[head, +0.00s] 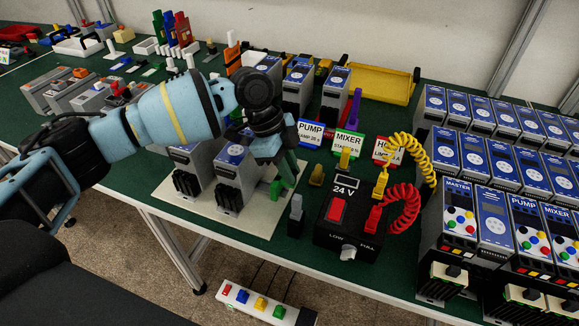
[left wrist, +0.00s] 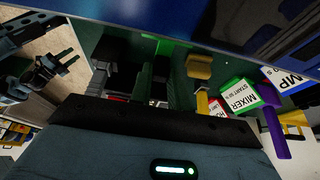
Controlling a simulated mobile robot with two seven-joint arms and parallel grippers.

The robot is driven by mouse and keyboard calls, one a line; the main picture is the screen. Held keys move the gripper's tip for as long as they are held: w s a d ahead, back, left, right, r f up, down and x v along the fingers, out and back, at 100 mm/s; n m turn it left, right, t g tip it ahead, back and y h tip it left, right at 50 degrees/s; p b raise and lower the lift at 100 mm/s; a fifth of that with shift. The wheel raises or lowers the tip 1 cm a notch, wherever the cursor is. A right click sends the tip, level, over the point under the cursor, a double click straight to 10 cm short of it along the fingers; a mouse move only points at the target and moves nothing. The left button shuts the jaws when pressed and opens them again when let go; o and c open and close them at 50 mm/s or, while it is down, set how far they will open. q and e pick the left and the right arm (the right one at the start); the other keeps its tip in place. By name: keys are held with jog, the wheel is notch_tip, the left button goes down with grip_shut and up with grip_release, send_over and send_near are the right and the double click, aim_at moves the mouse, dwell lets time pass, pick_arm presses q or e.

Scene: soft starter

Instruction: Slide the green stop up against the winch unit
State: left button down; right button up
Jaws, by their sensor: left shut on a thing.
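The green stop (head: 276,188) stands on the cream board (head: 178,196), close to the right side of the nearer front grey unit with a blue face (head: 237,160). I cannot read which unit is the winch unit. My left gripper (head: 287,172) points down at the right end of the board, shut on the green stop, its fingers partly hiding it. In the left wrist view a bright green part (left wrist: 180,62) shows beyond the gripper body. Any gap between stop and unit is too hidden to judge. A dark gripper (left wrist: 62,66), apparently my right one, shows at the left there.
Right of the board stand a grey plug-like piece (head: 295,215) and a black 24 V supply (head: 348,215) with red and yellow coiled leads. PUMP (head: 310,132) and MIXER (head: 348,144) signs stand behind. Rows of drive units fill the right side.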

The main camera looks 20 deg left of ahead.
aim_at(278, 178)
pick_arm(q)
jog(key=shift+a, duration=0.1)
jog(key=a, duration=0.4)
jog(key=shift+w+a+p, duration=0.1)
jog(key=shift+a+p, duration=0.15)
jog(key=shift+p, duration=0.1)
pick_arm(e)
jog(key=shift+w+r, duration=0.15)
jog(key=shift+r, duration=0.25)
pick_arm(q)
jog(key=c, duration=1.3)
grip_release()
jog(key=shift+d, duration=0.1)
pick_arm(e)
jog(key=shift+w, duration=0.25)
pick_arm(q)
jog(key=shift+r, duration=0.1)
jog(key=v, duration=0.7)
jog(key=shift+r, duration=0.3)
pick_arm(e)
jog(key=shift+s, duration=0.35)
